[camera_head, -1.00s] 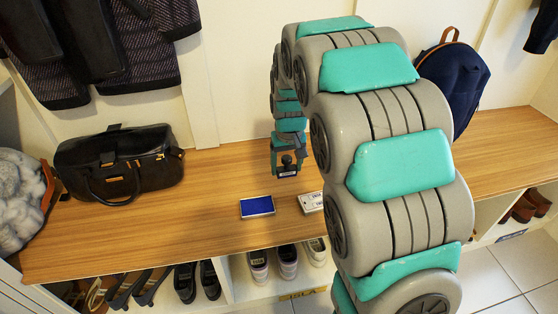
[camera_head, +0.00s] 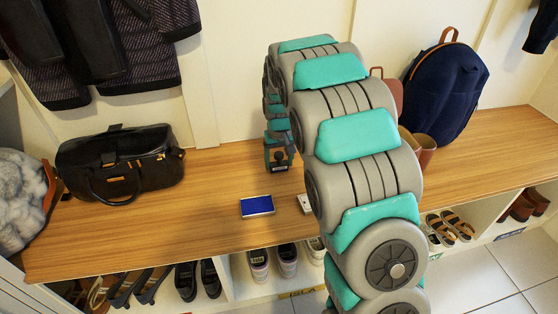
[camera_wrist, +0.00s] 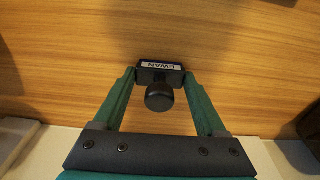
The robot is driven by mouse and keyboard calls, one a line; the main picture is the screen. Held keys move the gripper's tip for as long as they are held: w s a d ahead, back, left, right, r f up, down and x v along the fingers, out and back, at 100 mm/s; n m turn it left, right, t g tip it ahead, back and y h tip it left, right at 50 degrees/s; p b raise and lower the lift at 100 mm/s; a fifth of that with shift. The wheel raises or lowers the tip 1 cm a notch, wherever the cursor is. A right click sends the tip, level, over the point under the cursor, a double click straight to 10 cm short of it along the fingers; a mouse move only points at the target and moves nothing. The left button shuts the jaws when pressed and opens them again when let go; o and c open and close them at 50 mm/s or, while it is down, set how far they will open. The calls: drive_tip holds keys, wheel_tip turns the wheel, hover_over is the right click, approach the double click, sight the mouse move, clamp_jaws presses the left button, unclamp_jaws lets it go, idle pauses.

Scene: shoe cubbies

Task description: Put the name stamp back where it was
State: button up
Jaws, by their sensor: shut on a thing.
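The name stamp (camera_wrist: 160,72) is a small black block with a round black knob and a white label reading EWAN, shown upside down in the wrist view. My gripper (camera_wrist: 159,80) is shut on it, with one finger at each end of the block. In the head view my gripper (camera_head: 279,160) holds the stamp (camera_head: 280,168) over the back part of the wooden bench (camera_head: 130,225). I cannot tell whether the stamp touches the wood. A blue ink pad (camera_head: 257,206) lies on the bench in front of my gripper.
A white item (camera_head: 305,203) beside the pad is partly hidden by my arm. A black handbag (camera_head: 120,168) stands at left. A navy backpack (camera_head: 444,95) and brown boots (camera_head: 425,150) are at right. Shoes (camera_head: 287,260) fill cubbies below. Bench between handbag and pad is clear.

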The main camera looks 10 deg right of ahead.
drive_tip(key=o, duration=1)
drive_tip(key=shift+f, duration=0.15)
wheel_tip(320, 180, up, 12)
drive_tip(key=s, duration=0.2)
drive_tip(key=s+g, duration=0.1)
drive_tip(key=s, duration=1.3)
drive_tip(key=s+f+g, duration=0.1)
drive_tip(key=s, duration=1.2)
drive_tip(key=s+g, duration=0.1)
drive_tip(key=s, duration=1.3)
drive_tip(key=shift+s+f+b, duration=0.15)
drive_tip(key=shift+s+b, duration=0.15)
